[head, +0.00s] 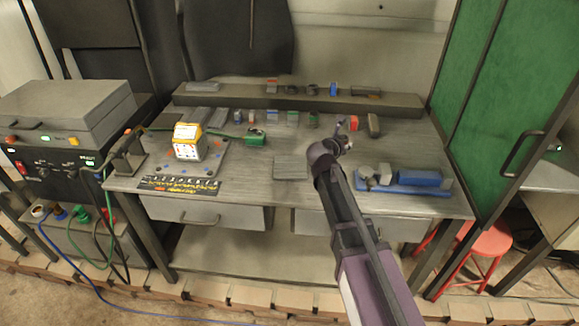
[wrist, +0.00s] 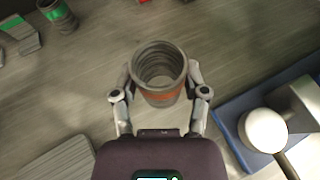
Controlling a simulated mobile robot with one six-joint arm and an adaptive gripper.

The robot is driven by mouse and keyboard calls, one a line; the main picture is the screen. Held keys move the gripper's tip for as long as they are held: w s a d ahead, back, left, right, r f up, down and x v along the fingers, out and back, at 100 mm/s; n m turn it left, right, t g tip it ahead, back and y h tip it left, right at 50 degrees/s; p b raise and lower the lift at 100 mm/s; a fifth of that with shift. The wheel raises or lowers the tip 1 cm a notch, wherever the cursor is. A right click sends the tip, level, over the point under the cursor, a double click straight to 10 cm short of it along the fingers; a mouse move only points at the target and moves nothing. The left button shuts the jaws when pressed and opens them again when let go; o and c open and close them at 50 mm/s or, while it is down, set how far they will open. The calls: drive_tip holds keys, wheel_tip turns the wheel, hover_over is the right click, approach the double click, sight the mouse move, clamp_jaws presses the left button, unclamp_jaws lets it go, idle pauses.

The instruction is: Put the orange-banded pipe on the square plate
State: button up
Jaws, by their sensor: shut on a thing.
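The orange-banded pipe (wrist: 159,94) is a grey ribbed hollow cylinder with an orange band, seen from above in the wrist view. My gripper (wrist: 160,76) has one finger on each side of it and is shut on it. In the head view my gripper (head: 341,146) is over the right-middle part of the bench, and the pipe is hard to make out there. The square plate (head: 290,166) is a flat grey piece on the bench, left of my gripper. It also shows at the lower left of the wrist view (wrist: 62,160).
A blue tray (head: 402,189) with grey parts lies right of my gripper. A green-banded pipe (head: 313,121) and small blocks stand toward the back, before a raised shelf (head: 230,95). A yellow-and-white box (head: 188,142) stands at left. The bench around the plate is clear.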

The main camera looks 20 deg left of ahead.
drive_tip(key=shift+a, duration=0.15)
drive_tip(key=s+a, duration=0.1)
drive_tip(key=s, duration=0.2)
drive_tip(key=s+a, duration=0.2)
drive_tip(key=s, duration=0.2)
drive_tip(key=s+a, duration=0.1)
drive_tip(key=s, duration=0.2)
drive_tip(key=shift+s+a+r+p, duration=0.15)
drive_tip(key=shift+a+r+p, duration=0.1)
drive_tip(key=shift+a+p, duration=0.15)
drive_tip(key=s+a+r, duration=0.1)
drive_tip(key=s+a, duration=0.2)
drive_tip(key=s, duration=1)
drive_tip(key=shift+m+h+p, duration=0.3)
drive_tip(key=shift+p, duration=0.15)
drive_tip(key=shift+a, duration=0.1)
drive_tip(key=b, duration=0.1)
hover_over(290, 169)
drive_tip(key=shift+s+f, duration=0.1)
drive_tip(key=shift+f, duration=0.5)
